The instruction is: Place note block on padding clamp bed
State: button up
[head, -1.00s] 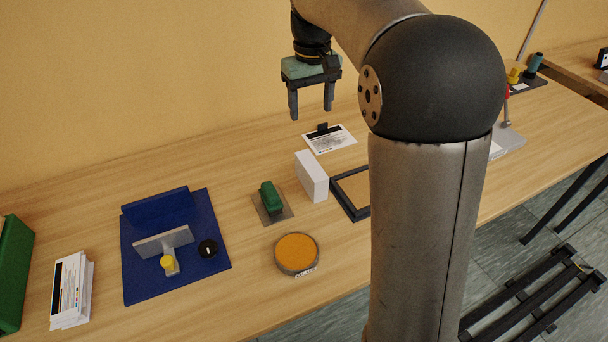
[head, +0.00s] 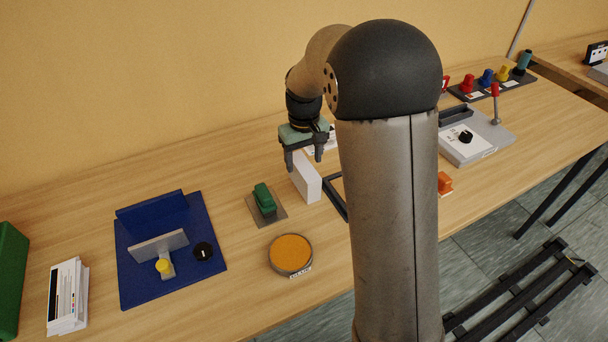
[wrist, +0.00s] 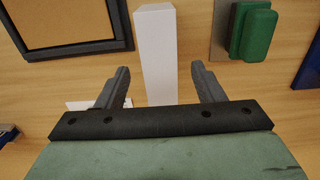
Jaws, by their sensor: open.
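The note block, a plain white upright block (head: 308,182), stands on the wooden table right of a green-handled item. It also shows in the wrist view (wrist: 155,50). My gripper (head: 304,160) is open at the block's top, pointing down. In the wrist view one finger of my gripper (wrist: 161,82) is on each side of the block, with gaps visible. I cannot tell how far down the fingers reach. The padding clamp bed appears to be the blue base (head: 140,280) with a raised back wall, a grey plate, and yellow and black knobs, at left.
The green-handled item (head: 264,199) on a grey plate and a round orange-topped pad (head: 291,254) lie between block and blue base. A dark-framed tray (wrist: 75,50) is close beside the block. A card stack (head: 68,295) and a green box (head: 10,275) are far left.

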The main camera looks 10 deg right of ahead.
jog(key=shift+f, duration=0.4)
grip_shut()
jog(key=shift+r, duration=0.1)
jog(key=shift+r, duration=0.25)
jog(key=r, duration=0.3)
jog(key=shift+s+d+r, duration=0.15)
jog(key=shift+s, duration=0.1)
jog(key=s+d+r+b, duration=0.1)
jog(key=s+d+r, duration=0.1)
jog(key=s+r, duration=0.2)
jog(key=s+d+r+b, duration=0.1)
jog(key=s+d+r, duration=0.1)
jog(key=s+r, duration=0.3)
jog(key=s, duration=0.3)
jog(key=shift+s+d+b, duration=0.25)
jog(key=shift+s+b, duration=0.05)
jog(key=shift+s, duration=0.05)
